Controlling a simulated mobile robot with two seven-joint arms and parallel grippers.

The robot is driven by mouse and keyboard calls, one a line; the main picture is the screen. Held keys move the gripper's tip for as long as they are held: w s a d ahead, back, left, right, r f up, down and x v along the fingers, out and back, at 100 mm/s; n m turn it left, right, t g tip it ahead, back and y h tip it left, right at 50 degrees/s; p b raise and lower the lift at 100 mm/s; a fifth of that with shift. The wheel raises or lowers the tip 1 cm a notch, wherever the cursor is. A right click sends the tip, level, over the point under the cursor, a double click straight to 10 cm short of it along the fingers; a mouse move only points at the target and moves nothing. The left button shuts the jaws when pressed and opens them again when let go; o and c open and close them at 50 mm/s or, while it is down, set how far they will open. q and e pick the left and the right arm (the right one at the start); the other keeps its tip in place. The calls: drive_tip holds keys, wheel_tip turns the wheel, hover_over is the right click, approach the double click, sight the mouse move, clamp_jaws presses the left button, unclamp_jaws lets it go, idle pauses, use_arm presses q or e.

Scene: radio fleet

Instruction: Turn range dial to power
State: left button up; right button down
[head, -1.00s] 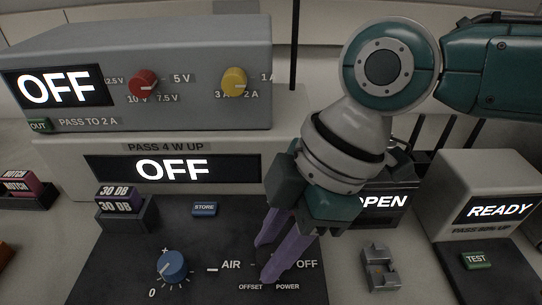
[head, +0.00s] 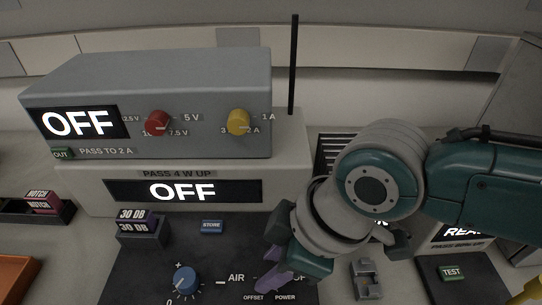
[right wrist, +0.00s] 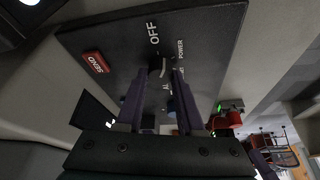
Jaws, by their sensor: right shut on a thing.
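The range dial (right wrist: 157,67) is a small dark knob on the black panel (right wrist: 115,50). The OFF and POWER labels beside it show in the right wrist view. My right gripper (right wrist: 161,75) has its two purple fingers shut on the dial, one on each side. In the head view the right gripper (head: 273,273) reaches down onto the panel between the AIR, OFFSET and POWER labels, and it hides the dial. The dial's exact pointing direction is hard to tell. The panel's display (head: 185,191) reads OFF. My left gripper is not in view.
A blue knob (head: 185,281) and a blue STORE button (head: 211,226) are on the same panel, left of the gripper. A grey box (head: 200,90) with red and yellow knobs stands behind. A grey bracket (head: 366,281) and a TEST button (head: 451,272) are to the right.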

drive_tip(key=m+p, duration=0.2)
drive_tip(key=m+t+p, duration=0.1)
drive_tip(key=shift+s+a+r+m, duration=0.1)
drive_tip(key=shift+a+r+m, duration=0.05)
drive_tip(key=shift+r+m, duration=0.15)
drive_tip(key=shift+f+m+t+h+p, duration=0.2)
drive_tip(key=shift+m+t+h+p, duration=0.35)
drive_tip(key=shift+m+p, duration=0.7)
drive_tip(key=shift+m, duration=0.35)
drive_tip(key=c, duration=0.5)
unclamp_jaws()
drive_tip(key=shift+f, duration=0.1)
drive_tip(key=p+v, duration=0.4)
drive_tip(key=v, duration=0.6)
drive_tip(key=shift+p, duration=0.3)
